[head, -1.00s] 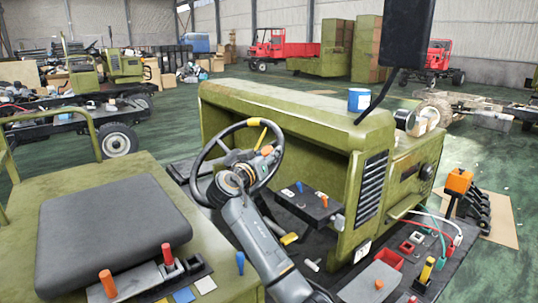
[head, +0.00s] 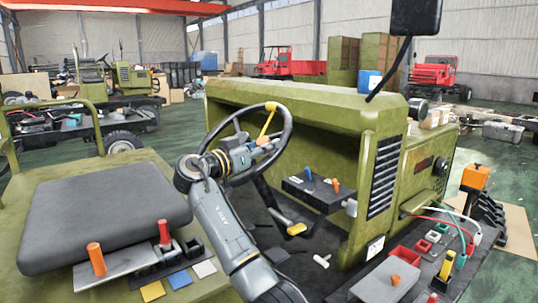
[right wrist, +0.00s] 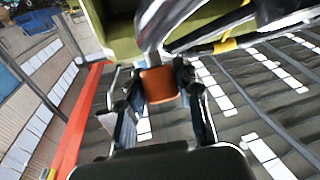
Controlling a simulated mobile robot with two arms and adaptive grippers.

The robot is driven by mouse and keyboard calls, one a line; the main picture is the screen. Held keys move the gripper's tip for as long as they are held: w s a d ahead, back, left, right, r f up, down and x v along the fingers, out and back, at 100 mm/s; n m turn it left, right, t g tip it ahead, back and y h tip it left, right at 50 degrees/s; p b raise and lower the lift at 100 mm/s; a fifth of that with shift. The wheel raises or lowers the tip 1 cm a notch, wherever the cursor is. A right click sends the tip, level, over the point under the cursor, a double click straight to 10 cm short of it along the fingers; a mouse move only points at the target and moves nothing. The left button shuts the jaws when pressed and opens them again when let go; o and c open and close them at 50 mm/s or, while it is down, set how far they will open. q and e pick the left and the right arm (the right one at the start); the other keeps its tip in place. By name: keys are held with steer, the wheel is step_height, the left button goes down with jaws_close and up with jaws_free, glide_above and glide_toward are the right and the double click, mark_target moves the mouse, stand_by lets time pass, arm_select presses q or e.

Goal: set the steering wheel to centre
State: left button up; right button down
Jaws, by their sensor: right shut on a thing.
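The steering wheel (head: 288,137) has a dark rim and stands tilted in front of the green dashboard. Its yellow spoke (head: 267,121) points up and slightly right, meeting the rim near the top. My right gripper (head: 262,146) reaches across the wheel from the lower left. In the right wrist view the right gripper (right wrist: 161,92) is shut on an orange knob (right wrist: 160,84), with a finger on each side. The knob appears to be on the wheel; its mount is hidden. In the head view my arm hides the hub and lower left rim. My left gripper is not in view.
A black seat (head: 105,213) is at left, with orange and red levers beside it. A small lever panel (head: 318,190) sits right of the wheel. A mirror (head: 416,17) hangs at upper right.

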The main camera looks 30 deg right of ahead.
steer(key=shift+a+f, duration=0.1)
steer(key=c, duration=0.9)
jaws_free()
steer(key=shift+c, duration=0.2)
steer(key=shift+a, duration=0.1)
steer(key=v, duration=1.1)
steer(key=shift+a, duration=0.45)
steer(key=shift+s+f, duration=0.1)
steer(key=shift+f, duration=0.1)
